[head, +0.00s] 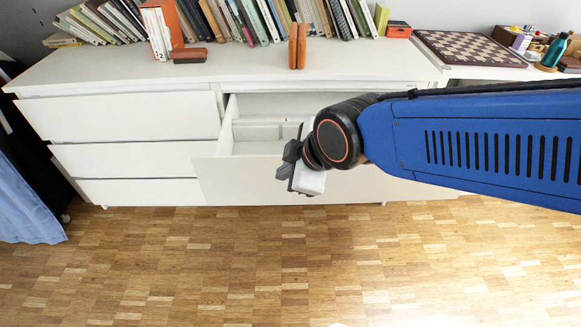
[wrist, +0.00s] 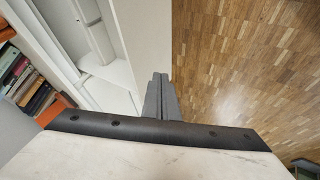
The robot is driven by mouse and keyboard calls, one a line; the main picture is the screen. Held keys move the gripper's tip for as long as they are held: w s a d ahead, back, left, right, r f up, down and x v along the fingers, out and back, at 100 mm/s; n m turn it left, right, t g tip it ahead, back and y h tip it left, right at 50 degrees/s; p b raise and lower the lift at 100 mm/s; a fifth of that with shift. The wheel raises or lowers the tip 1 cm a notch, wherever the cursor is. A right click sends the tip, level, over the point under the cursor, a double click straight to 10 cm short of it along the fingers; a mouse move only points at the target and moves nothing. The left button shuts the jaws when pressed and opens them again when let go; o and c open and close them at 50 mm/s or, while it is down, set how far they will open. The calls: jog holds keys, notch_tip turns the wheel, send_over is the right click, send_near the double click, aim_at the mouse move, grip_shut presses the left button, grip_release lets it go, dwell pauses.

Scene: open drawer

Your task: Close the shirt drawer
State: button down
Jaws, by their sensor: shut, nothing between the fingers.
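The open drawer (head: 240,180) sticks out of the white dresser, right of the left-hand column of shut drawers. Its white front panel faces me, and its inside shows pale dividers; I see no shirts in it. My gripper (head: 284,168) is in front of the drawer front, its dark fingers pointing left in the head view. In the wrist view the fingers (wrist: 160,97) are together with nothing between them, beside the outer face of the drawer front (wrist: 148,40). I cannot tell whether they touch it. My arm hides the right part of the drawer.
The white dresser (head: 100,80) carries a row of books, a brown upright object (head: 297,46) and a chessboard (head: 468,48). Three shut drawers (head: 130,118) are at the left. The wooden floor (head: 230,270) in front is clear. A blue cloth (head: 25,200) hangs at the far left.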

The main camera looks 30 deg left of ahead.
aim_at(269, 170)
jog(key=shift+w+a+f, duration=1.2)
jog(key=shift+a+f, duration=0.1)
jog(key=shift+a, duration=0.15)
jog(key=shift+w+a+f, duration=1.15)
jog(key=shift+a+f, duration=0.1)
jog(key=shift+a, duration=0.2)
jog(key=shift+w, duration=0.1)
jog(key=w+a, duration=0.9)
jog(key=w, duration=0.5)
jog(key=w+a, duration=0.9)
jog(key=w, duration=0.6)
jog(key=shift+w, duration=0.2)
jog(key=shift+w+r, duration=0.1)
jog(key=shift+r, duration=0.1)
